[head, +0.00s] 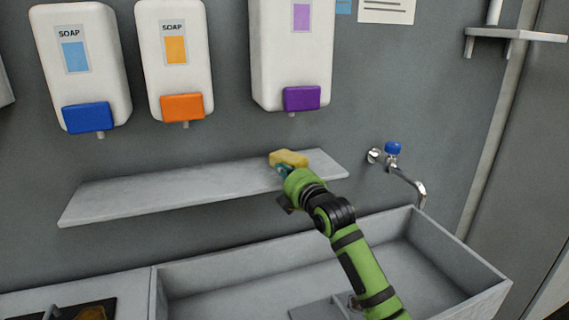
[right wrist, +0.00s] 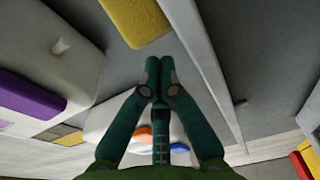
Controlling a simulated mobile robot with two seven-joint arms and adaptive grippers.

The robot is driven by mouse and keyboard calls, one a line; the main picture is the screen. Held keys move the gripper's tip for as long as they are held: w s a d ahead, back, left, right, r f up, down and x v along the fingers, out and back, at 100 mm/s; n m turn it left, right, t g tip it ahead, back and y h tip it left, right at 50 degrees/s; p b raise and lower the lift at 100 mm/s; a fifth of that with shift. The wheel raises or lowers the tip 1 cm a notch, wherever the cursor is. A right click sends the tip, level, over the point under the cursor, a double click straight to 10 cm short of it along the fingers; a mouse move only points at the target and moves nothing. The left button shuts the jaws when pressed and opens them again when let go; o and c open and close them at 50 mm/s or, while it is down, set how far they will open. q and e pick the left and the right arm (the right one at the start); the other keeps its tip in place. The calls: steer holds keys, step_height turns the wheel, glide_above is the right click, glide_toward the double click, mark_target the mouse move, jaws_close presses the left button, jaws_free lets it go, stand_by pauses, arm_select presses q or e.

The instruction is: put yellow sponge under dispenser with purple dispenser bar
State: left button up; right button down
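The yellow sponge (head: 289,157) is on the grey wall shelf (head: 160,190), near its right end. It is below the white dispenser (head: 291,60) with the purple bar (head: 302,98). My right gripper (head: 283,171) is right at the sponge's near side. In the right wrist view its dark green fingers (right wrist: 153,68) are together with nothing between them. The sponge (right wrist: 138,18) shows just beyond the fingertips, with a small gap in that picture. The purple bar (right wrist: 30,93) shows at the left there. My left gripper is not in view.
Two more soap dispensers, with a blue bar (head: 87,117) and an orange bar (head: 182,107), hang to the left. A grey sink (head: 250,265) lies below the shelf. A tap with a blue knob (head: 392,148) is at the right. The shelf's left part is clear.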

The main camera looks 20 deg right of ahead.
mark_target(288, 162)
steer(key=shift+w+d, duration=0.25)
steer(key=shift+w+d+b, duration=0.4)
steer(key=shift+w, duration=0.2)
steer(key=shift+w+d+b, duration=0.35)
steer(key=shift+w+b, duration=0.05)
steer(key=shift+w, duration=0.15)
steer(key=shift+w+d+f, duration=0.1)
steer(key=shift+w+d, duration=0.15)
steer(key=shift+w, duration=0.05)
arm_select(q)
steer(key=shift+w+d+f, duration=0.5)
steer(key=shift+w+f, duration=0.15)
arm_select(e)
steer(key=shift+s+a, duration=0.1)
steer(key=shift+s, duration=0.05)
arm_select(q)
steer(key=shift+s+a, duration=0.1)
